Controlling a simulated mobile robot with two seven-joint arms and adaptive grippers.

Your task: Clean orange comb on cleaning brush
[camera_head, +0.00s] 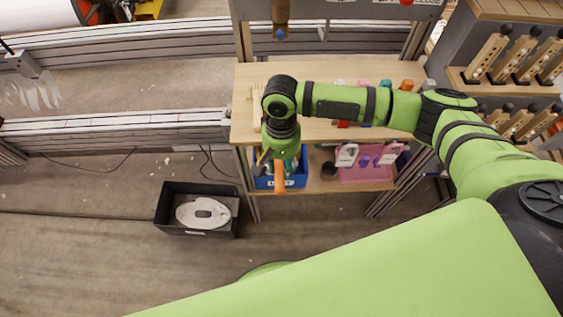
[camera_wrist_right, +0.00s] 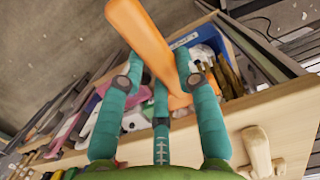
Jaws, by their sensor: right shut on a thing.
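The orange comb (camera_head: 280,178) is in my right gripper (camera_head: 283,163). In the right wrist view its broad, smooth end (camera_wrist_right: 140,32) points up and away, and its lower part passes between the teal fingers of the right gripper (camera_wrist_right: 160,78). The fingers are shut on it. The comb is in front of the table's lower shelf, over the blue bin. Its teeth cannot be made out. A pale wooden piece (camera_wrist_right: 257,152), possibly the cleaning brush, lies on the tabletop near its edge; I cannot tell for certain. My left gripper is not in view.
The wooden table (camera_head: 240,125) has colored items along its top, partly behind my right arm. A blue bin (camera_head: 264,183) and pink tray (camera_head: 362,175) sit on its lower shelf. A black crate (camera_head: 170,215) stands on the floor. The floor left of it is open.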

